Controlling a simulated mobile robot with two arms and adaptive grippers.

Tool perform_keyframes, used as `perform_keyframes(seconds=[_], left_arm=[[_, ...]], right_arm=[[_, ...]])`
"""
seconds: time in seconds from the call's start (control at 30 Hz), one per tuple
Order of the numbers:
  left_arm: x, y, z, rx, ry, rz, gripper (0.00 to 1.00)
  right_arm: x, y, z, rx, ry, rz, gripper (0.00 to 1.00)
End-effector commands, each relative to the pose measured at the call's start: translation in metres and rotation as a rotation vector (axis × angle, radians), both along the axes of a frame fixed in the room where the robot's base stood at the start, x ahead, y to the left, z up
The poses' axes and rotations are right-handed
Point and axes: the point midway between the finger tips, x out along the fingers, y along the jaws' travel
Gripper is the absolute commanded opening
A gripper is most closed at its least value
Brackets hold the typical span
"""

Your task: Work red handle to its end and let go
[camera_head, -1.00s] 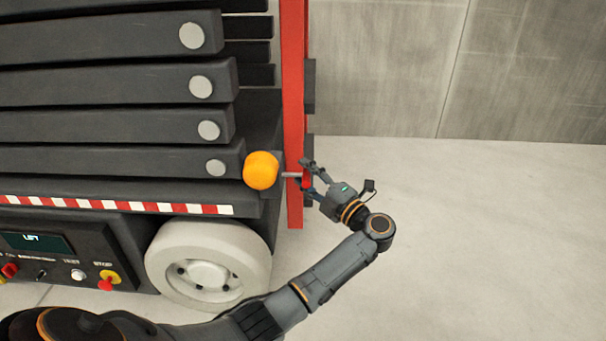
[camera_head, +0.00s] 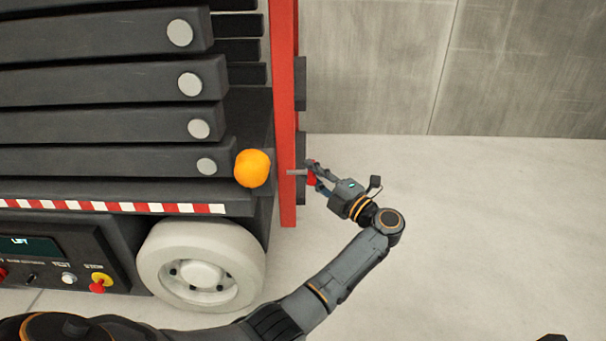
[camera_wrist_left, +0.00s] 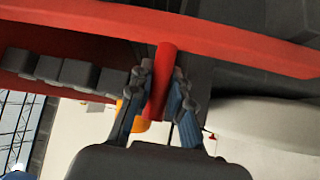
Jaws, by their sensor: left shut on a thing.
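The red handle (camera_head: 311,177) sits on a short grey rod at the right side of the lift, just right of its red upright post (camera_head: 287,130). My left gripper (camera_head: 313,172) is shut on the red handle. In the left wrist view the red handle (camera_wrist_left: 160,80) stands between the two fingers of my left gripper (camera_wrist_left: 160,100), with a red beam behind its top end. My right gripper is not seen; only a small dark shape shows at the bottom right edge of the head view.
An orange ball-like knob (camera_head: 252,168) is left of the post. The lift has dark stacked arms (camera_head: 110,120), a white wheel (camera_head: 202,265) and a control panel (camera_head: 55,255). A grey wall (camera_head: 400,60) stands behind. The floor to the right is clear.

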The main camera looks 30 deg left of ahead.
Motion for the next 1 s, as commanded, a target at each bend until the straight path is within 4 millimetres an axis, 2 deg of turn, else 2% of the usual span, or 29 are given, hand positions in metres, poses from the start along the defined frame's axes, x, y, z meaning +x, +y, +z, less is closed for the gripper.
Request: perform_keyframes(seconds=[0.27, 0.3, 0.4, 0.77, 1.0], left_arm=[[0.003, -0.005, 0.0, 0.0, 0.003, -0.013, 0.0], [0.003, -0.005, 0.0, 0.0, 0.003, -0.013, 0.23], [0.002, -0.004, 0.0, 0.0, 0.003, -0.012, 0.43], [0.001, -0.007, -0.001, -0.001, 0.002, -0.009, 0.43], [-0.008, -0.043, -0.007, -0.003, 0.004, -0.01, 0.43]], right_arm=[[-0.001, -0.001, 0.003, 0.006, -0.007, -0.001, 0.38], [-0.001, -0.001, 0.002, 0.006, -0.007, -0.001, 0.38], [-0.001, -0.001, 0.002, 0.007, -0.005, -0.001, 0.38], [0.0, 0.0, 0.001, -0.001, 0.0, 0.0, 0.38], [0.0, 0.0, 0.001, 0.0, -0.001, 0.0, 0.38]])
